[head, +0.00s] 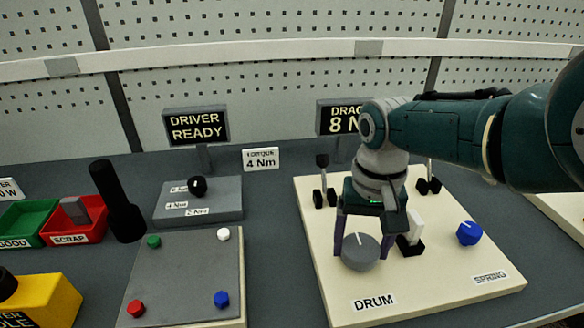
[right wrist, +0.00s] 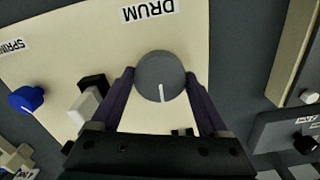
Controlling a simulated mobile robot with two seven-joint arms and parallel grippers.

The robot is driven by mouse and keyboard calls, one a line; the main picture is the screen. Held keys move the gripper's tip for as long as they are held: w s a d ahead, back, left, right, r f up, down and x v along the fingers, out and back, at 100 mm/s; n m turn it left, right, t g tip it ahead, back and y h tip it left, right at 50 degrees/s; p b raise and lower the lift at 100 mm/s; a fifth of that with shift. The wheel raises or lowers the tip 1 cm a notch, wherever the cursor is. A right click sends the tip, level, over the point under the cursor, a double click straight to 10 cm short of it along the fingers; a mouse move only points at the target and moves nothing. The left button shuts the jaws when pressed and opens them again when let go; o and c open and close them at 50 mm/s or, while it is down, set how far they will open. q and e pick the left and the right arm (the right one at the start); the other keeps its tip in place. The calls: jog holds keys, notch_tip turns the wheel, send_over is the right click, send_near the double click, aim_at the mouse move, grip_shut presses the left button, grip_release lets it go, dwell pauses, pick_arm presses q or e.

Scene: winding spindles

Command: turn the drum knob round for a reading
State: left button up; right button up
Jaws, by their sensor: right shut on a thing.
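The drum knob (head: 361,253) is a round grey knob with a white pointer line, on the cream board (head: 340,297) above the DRUM label (head: 375,302). My right gripper (head: 350,243) reaches down from above and is shut on the knob, one purple finger on each side. In the right wrist view the knob (right wrist: 161,77) sits between the two fingertips (right wrist: 160,88), its white line pointing toward the gripper body. The drag display (head: 341,119) reads "8 N", its right part hidden behind my right arm. My left gripper is not in view.
A white-and-black switch (head: 413,234) stands close right of the gripper. A blue knob (head: 469,233) by the SPRING label (head: 490,277) is farther right. Black posts (head: 323,182) stand behind. A grey plate with coloured pegs (head: 185,275), a black driver (head: 117,200) and bins (head: 78,222) lie left.

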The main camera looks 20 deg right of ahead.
aim_at(361, 248)
jog(key=shift+a+r+m, duration=0.1)
jog(key=shift+m, duration=1.5)
jog(key=o, duration=1.2)
jog(key=shift+o, duration=0.2)
notch_tip(361, 248, up, 9)
jog(key=p, duration=0.7)
jog(key=shift+f+p, duration=0.2)
jog(key=shift+p, duration=0.15)
jog(key=shift+r+p, duration=0.3)
jog(key=shift+r, duration=0.3)
